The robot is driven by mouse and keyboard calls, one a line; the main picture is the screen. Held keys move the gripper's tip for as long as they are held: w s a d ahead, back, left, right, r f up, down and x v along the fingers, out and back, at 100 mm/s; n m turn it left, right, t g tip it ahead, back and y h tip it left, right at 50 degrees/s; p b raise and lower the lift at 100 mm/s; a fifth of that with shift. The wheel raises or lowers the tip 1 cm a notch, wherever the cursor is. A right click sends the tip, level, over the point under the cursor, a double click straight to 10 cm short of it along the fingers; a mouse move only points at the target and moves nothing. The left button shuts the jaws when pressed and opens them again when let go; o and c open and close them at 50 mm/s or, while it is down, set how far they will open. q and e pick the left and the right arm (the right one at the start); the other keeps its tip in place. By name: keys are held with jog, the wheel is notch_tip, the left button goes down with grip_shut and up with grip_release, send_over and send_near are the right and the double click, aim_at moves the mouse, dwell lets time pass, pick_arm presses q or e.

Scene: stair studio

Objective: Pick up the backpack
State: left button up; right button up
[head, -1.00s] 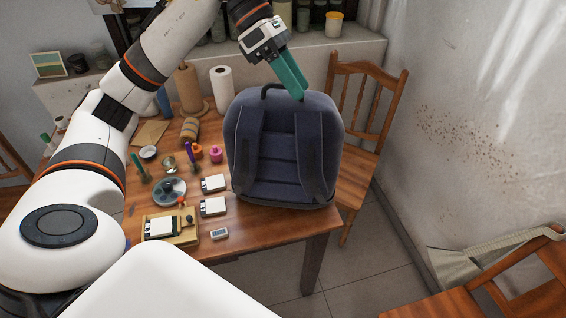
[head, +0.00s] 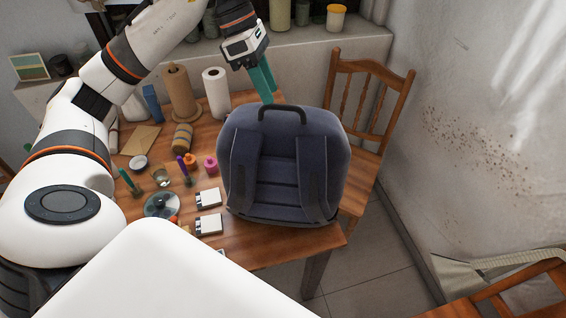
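The dark blue backpack (head: 277,165) stands upright on the wooden table (head: 262,247), near its right end. Its straps face me, and its black top handle (head: 283,110) arches up from the top. My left gripper (head: 266,92) has green fingers pointing down, just behind and left of the handle. It looks apart from the handle. The fingers overlap in this view, and their tips are partly hidden by the backpack top, so the gap between them does not show. My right gripper is not in view.
Left of the backpack are white boxes (head: 208,198), a disc (head: 161,205), small bottles and paper rolls (head: 216,93). A wooden chair (head: 366,110) stands close behind right. A shelf with jars runs along the back.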

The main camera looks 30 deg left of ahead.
aim_at(278, 106)
pick_arm(q)
jog(key=shift+w+f, duration=0.1)
jog(key=shift+f, duration=0.2)
jog(key=p+x, duration=0.2)
jog(key=x, duration=0.2)
jog(key=shift+w+d+p, duration=0.1)
jog(key=shift+d+p, duration=0.15)
jog(key=shift+p, duration=0.15)
jog(key=shift+d+f, duration=0.1)
jog(key=shift+f, duration=0.4)
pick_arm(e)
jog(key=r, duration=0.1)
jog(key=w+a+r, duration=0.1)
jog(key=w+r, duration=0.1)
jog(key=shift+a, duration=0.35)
pick_arm(q)
jog(key=shift+w, duration=0.1)
jog(key=shift+c, duration=0.4)
jog(key=c, duration=0.6)
grip_shut()
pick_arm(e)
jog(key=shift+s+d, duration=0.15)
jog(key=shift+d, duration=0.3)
pick_arm(q)
jog(key=shift+r, duration=0.2)
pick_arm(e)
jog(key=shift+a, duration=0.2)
